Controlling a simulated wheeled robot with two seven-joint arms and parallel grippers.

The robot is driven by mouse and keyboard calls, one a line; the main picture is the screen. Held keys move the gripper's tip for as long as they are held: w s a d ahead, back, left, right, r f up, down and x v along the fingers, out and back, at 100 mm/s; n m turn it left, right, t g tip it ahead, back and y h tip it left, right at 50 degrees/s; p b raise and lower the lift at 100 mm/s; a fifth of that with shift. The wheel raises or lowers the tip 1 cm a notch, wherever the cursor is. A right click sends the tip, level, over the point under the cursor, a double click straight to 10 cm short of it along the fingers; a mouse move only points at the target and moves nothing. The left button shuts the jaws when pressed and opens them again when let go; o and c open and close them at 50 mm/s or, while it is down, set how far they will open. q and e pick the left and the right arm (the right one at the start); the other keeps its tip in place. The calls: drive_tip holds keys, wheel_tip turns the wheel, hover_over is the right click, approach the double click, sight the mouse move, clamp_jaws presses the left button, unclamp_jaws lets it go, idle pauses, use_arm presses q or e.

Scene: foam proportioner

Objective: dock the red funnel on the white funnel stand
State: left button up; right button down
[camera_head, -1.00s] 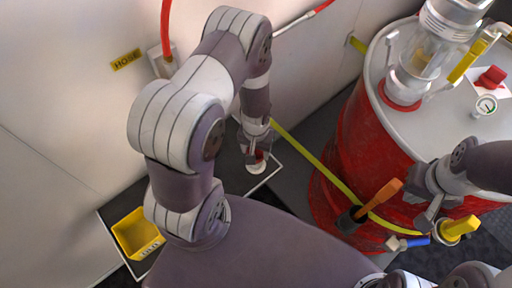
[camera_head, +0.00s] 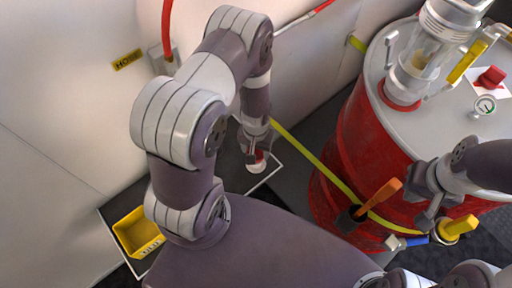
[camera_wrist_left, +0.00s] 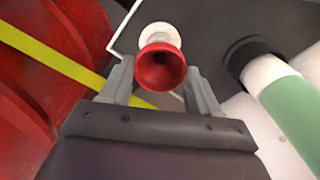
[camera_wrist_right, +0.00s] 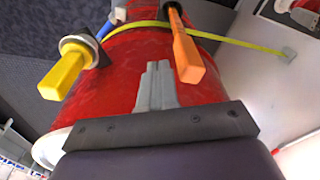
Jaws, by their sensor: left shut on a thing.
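My left gripper (camera_head: 257,150) points down over the dark tray at the wall's foot. In the left wrist view its fingers (camera_wrist_left: 160,82) are shut on the red funnel (camera_wrist_left: 163,68), whose wide mouth faces the camera. The white funnel stand (camera_wrist_left: 160,36) shows as a round white piece just beyond the funnel. In the head view the white stand (camera_head: 257,166) lies right under the red funnel (camera_head: 259,155). I cannot tell whether funnel and stand touch. My right gripper (camera_head: 428,217) is beside the red drum; its fingers (camera_wrist_right: 157,75) are together and empty.
The red drum (camera_head: 350,150) stands right of the tray (camera_head: 272,175), with a yellow strap (camera_head: 312,160) running to the wall. An orange handle (camera_head: 380,195) and a yellow handle (camera_head: 460,227) stick out from the drum. A yellow bin (camera_head: 138,232) sits at the tray's left end.

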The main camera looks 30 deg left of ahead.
sight(256, 152)
use_arm(q)
drive_tip(key=shift+f+b, duration=0.55)
drive_tip(key=shift+f, duration=0.25)
drive_tip(key=o, duration=0.7)
drive_tip(key=shift+o, duration=0.2)
drive_tip(key=shift+r, duration=0.1)
wheel_tip(256, 152, up, 11)
drive_tip(key=p, duration=1)
